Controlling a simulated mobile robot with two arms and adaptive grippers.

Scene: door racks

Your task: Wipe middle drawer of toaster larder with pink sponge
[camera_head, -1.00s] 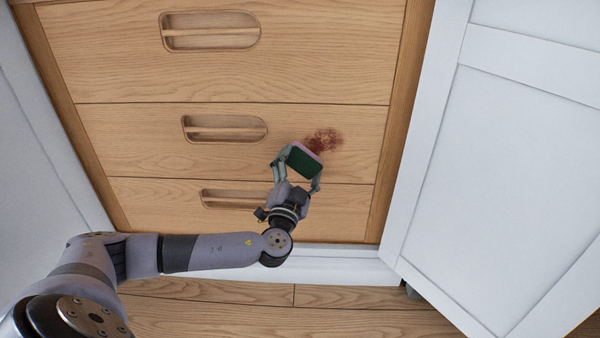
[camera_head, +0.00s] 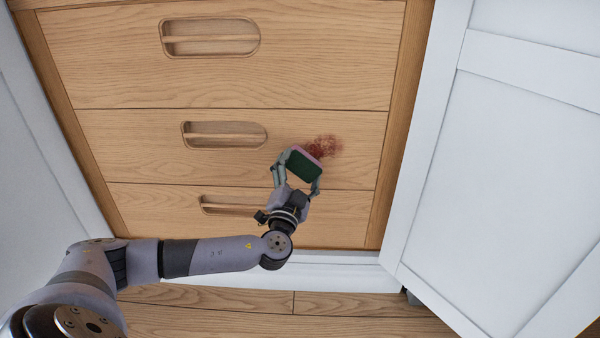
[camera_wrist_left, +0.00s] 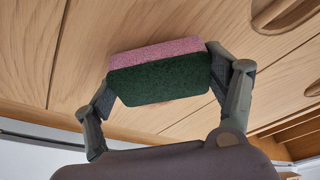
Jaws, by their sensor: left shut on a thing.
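The middle drawer (camera_head: 110,145) is a light wooden front with a recessed handle (camera_head: 224,135). A dark red stain (camera_head: 324,146) shows on its right part. My left gripper (camera_head: 299,170) is shut on the pink sponge (camera_head: 304,166), whose dark green side faces the head camera. The sponge covers the lower left edge of the stain. In the left wrist view the sponge (camera_wrist_left: 160,86) sits between both fingers, its pink layer toward the wood; I cannot tell whether it touches the drawer. My right gripper is not in view.
An upper drawer (camera_head: 330,55) and a lower drawer (camera_head: 340,215) lie above and below, both shut. A white panelled door (camera_head: 510,170) stands open on the right. A white side panel (camera_head: 40,160) is at the left. Wooden floor (camera_head: 220,315) shows at the bottom.

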